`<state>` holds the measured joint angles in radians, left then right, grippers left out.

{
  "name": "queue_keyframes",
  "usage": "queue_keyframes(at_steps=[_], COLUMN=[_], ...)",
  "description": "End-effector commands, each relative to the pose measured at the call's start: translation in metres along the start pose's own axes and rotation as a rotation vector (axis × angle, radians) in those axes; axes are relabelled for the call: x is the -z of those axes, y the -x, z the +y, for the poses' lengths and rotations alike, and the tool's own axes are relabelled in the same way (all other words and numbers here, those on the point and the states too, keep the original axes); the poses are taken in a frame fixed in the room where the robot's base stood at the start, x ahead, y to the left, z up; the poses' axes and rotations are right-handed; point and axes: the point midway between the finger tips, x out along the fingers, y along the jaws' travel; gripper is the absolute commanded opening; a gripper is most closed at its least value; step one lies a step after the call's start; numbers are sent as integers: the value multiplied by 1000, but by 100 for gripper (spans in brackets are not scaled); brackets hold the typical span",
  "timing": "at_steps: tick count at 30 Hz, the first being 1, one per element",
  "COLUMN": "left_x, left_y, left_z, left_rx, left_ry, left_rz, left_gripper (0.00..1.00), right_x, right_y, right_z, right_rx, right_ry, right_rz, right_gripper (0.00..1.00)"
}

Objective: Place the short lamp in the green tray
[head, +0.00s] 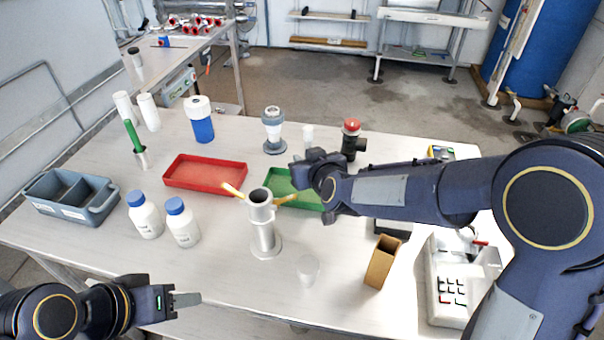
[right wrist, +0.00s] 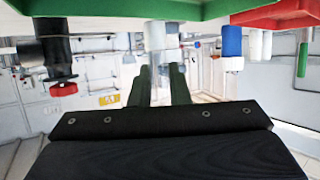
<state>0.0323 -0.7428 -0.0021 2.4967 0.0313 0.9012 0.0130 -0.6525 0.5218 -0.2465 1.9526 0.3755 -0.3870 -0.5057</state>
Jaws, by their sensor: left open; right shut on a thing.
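The green tray (head: 281,181) lies on the table right of the red tray, partly covered by my right arm. In the right wrist view, which looks upside down, its green rim (right wrist: 120,10) crosses the top. My right gripper (head: 303,170) is at the tray's back right part, its fingers also in the right wrist view (right wrist: 162,85). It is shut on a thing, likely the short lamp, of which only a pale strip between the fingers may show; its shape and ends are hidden. My left gripper (head: 188,299) is open and empty near the table's front left edge.
The red tray (head: 205,172) is left of the green one. A metal cylinder with yellow side arms (head: 263,225) stands in front. A brown box (head: 382,262) is at right.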

Motion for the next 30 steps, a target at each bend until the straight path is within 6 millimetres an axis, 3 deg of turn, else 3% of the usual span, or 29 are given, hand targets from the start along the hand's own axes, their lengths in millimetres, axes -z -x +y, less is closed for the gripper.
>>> queue_keyframes(at_steps=[5, 12, 22, 23, 24, 27, 30], left_x=[-1, -4, -5, -5, -5, -5, -5], left_y=[-1, -8, -11, -10, -10, -9, -9], left_z=[-1, -4, -5, -5, -4, -4, -4], left_rx=[0, 0, 0, 0, 0, 0, 0], left_ry=[0, 0, 0, 0, 0, 0, 0], left_rz=[0, 0, 0, 0, 0, 0, 0], left_gripper=[43, 43, 43, 43, 43, 43, 43], right_x=[-7, -35, -38, -38, -37, -37, -37], right_y=[-9, -22, -23, -22, -22, -22, -22], right_z=[-5, -5, -6, -6, -6, -6, -6], right_rx=[1, 0, 1, 1, 1, 1, 1], right_ry=[0, -1, 0, 0, 0, 0, 0], right_rz=[-1, -2, 1, 0, 0, 0, 0], right_gripper=[0, 0, 0, 17, 22, 36, 38])
